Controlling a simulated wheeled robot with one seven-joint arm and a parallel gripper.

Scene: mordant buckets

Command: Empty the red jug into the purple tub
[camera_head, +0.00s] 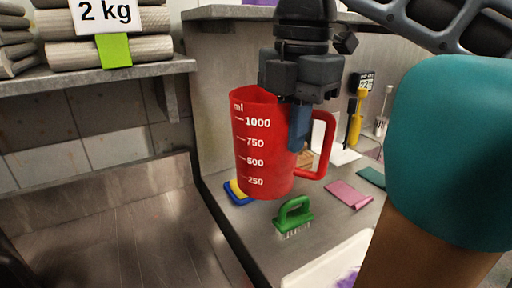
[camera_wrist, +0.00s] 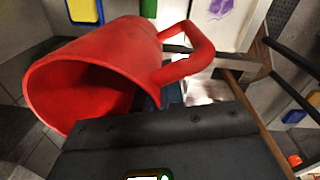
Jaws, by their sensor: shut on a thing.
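The red jug (camera_head: 262,150) has white measuring marks and a handle on its right. It hangs nearly upright above the grey worktop in the head view. My gripper (camera_head: 300,127) is shut on it from above, with a blue finger showing between the jug's body and handle. The exact grip point is partly hidden. In the wrist view the jug (camera_wrist: 110,50) shows its open mouth and red inner wall; no contents can be made out. I cannot pick out the purple tub for certain in either view.
A green brush (camera_head: 294,214), a blue and yellow sponge (camera_head: 238,192) and a pink cloth (camera_head: 348,195) lie on the worktop (camera_head: 240,222). A white tray (camera_head: 318,264) with a purple patch is at the front. A metal basin (camera_head: 110,215) is left. A shelf (camera_head: 100,73) holds folded cloths.

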